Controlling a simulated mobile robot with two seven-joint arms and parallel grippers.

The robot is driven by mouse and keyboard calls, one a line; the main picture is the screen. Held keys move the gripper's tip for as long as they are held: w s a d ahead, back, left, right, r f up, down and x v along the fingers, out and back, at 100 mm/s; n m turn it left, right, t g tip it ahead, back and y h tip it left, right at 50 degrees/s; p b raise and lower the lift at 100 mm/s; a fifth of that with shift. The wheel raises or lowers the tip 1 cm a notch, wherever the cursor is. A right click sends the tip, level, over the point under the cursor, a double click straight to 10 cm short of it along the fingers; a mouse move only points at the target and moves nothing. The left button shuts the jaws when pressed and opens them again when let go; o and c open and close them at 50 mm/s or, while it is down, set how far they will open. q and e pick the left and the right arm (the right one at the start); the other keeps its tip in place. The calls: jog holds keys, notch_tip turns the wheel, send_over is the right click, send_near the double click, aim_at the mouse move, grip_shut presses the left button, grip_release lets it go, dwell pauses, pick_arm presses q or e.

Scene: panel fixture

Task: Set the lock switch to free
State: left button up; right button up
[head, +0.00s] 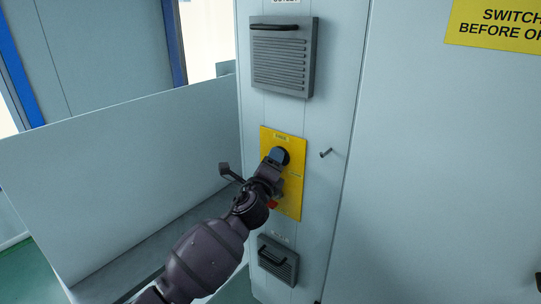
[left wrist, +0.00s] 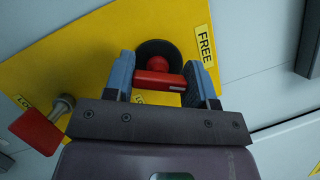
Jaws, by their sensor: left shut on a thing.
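The lock switch is a red handle (left wrist: 160,80) on a round black base (left wrist: 157,50), set on a yellow plate (head: 291,190). The plate also fills much of the left wrist view (left wrist: 85,55). My left gripper (head: 277,160) is at the upper part of the plate; in the left wrist view its two blue-grey fingers (left wrist: 160,85) are shut on the red handle from both sides. A "FREE" label (left wrist: 205,45) is beside the base; it looks to be the small label at the plate's top (head: 281,137). A second label (left wrist: 22,102) is partly cut off.
A red tag-like piece (left wrist: 36,132) on a metal stem sticks out beside the gripper. A vented grey box (head: 283,60) is above the plate and a smaller one (head: 277,262) below. A small peg (head: 325,153) juts out at right. A low pale wall (head: 120,170) stands left.

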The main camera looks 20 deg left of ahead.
pick_arm(q)
jog(key=n+g+p, duration=0.1)
jog(key=n+p, duration=0.3)
jog(key=shift+r+n+g+y, duration=0.1)
jog(key=shift+n+g+y, duration=0.2)
jog(key=shift+n+g, duration=0.1)
jog(key=shift+n+p, duration=0.4)
jog(key=shift+p, duration=0.2)
jog(key=shift+f+n+p, duration=0.2)
jog(key=shift+n+p, duration=0.1)
pick_arm(e)
notch_tip(320, 180, up, 7)
jog(key=shift+d+f, duration=0.15)
jog(key=shift+w, duration=0.25)
pick_arm(q)
jog(key=o, duration=0.9)
jog(key=shift+o, duration=0.2)
pick_arm(e)
jog(key=shift+w, duration=0.15)
pick_arm(q)
jog(key=shift+s, duration=0.1)
